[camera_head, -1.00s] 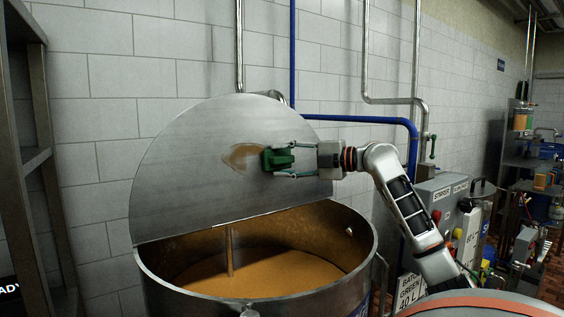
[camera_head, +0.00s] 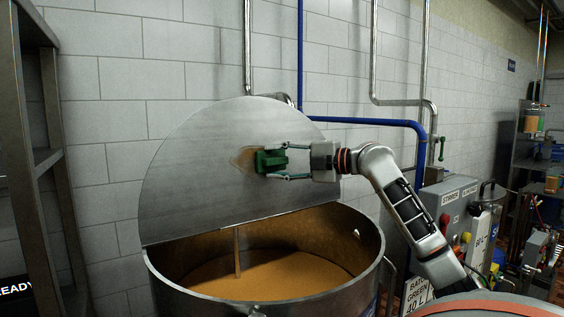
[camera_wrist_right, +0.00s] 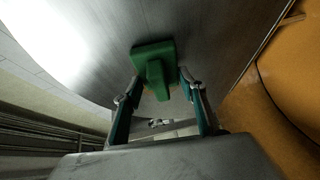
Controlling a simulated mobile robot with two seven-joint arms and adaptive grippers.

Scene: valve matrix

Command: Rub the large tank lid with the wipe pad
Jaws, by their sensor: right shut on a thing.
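The large tank lid (camera_head: 200,190) is a grey metal half-disc standing raised over the open tank (camera_head: 350,255). The green wipe pad (camera_head: 268,160) is against the lid's face, over the right part of a brown smear (camera_head: 244,160). My right gripper (camera_head: 287,161) is shut on the pad's handle, reaching in from the right. In the right wrist view the green pad (camera_wrist_right: 153,60) lies against the lid, its handle between my fingers (camera_wrist_right: 160,88). The pad hides part of the smear. My left gripper is not in view.
The tank holds an orange-brown liquid (camera_head: 285,275) with a rod in it. A blue pipe (camera_head: 375,122) runs along the wall behind my right arm. A metal rack (camera_head: 45,150) stands at left. Control boxes (camera_head: 450,205) stand at right.

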